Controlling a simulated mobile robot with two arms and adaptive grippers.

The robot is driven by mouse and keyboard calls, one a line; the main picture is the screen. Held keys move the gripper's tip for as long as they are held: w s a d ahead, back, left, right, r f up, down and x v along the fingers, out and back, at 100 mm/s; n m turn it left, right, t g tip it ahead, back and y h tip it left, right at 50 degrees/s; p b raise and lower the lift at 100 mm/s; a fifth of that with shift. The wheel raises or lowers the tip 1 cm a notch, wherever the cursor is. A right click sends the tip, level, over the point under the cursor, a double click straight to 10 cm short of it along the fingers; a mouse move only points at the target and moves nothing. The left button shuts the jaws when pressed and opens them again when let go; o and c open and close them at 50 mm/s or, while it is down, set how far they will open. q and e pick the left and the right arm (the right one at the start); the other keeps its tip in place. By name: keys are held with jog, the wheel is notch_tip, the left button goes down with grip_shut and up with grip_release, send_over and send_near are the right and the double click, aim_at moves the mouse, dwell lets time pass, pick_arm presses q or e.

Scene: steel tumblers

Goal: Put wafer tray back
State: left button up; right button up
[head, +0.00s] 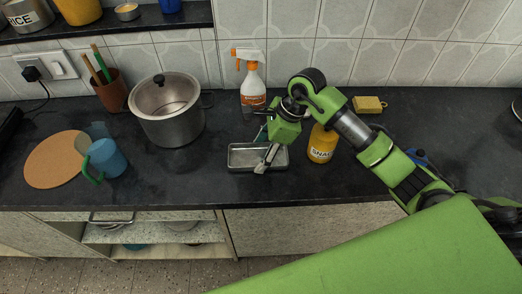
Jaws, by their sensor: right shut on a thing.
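A small rectangular steel tray (240,148), the only tray in view, sits on the dark countertop in front of the spray bottle. It looks empty where I can see into it. My right gripper (265,161) reaches down over the tray's right part, with its fingers shut at the tray. The exact grip on the tray's edge is small and partly hidden by the fingers. My left gripper is not in view.
A yellow snack jar (322,144) stands just right of the tray, and a spray bottle (252,88) behind it. A steel pot (167,111) is to the left. A blue mug (108,158) stands by a round cork mat (52,161). Counter right of the jar is partly under my arm.

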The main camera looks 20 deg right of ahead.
jog(key=shift+f, duration=0.15)
jog(key=o, duration=1.3)
jog(key=shift+c, duration=0.2)
jog(key=shift+r, duration=0.2)
jog(key=b+v, duration=0.1)
jog(key=v, duration=1.1)
